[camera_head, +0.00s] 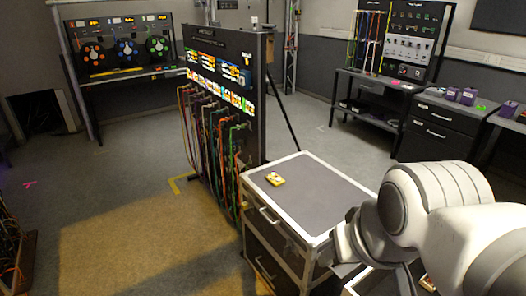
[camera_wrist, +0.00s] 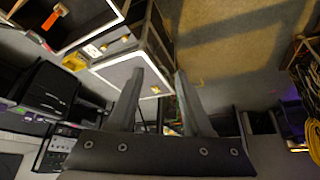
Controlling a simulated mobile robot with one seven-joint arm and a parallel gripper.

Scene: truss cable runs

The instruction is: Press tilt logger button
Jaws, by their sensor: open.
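A small yellow device (camera_head: 275,179), which may be the tilt logger, lies on the grey top of a silver-edged black case (camera_head: 318,184) in the head view. It is too small for me to make out a button on it. A yellow item (camera_wrist: 74,62) also shows in the wrist view at upper left, but I cannot tell if it is the same one. My gripper (camera_wrist: 159,73) has its two fingers apart with nothing between them. In the head view my arm reaches in from the right beside the case, and the fingers are not clearly visible.
A black panel (camera_head: 225,95) hung with several coloured cables stands behind and left of the case. A bench with cable reels (camera_head: 128,52) is at back left. Dark drawer units (camera_head: 435,125) stand at back right. The floor at left is open.

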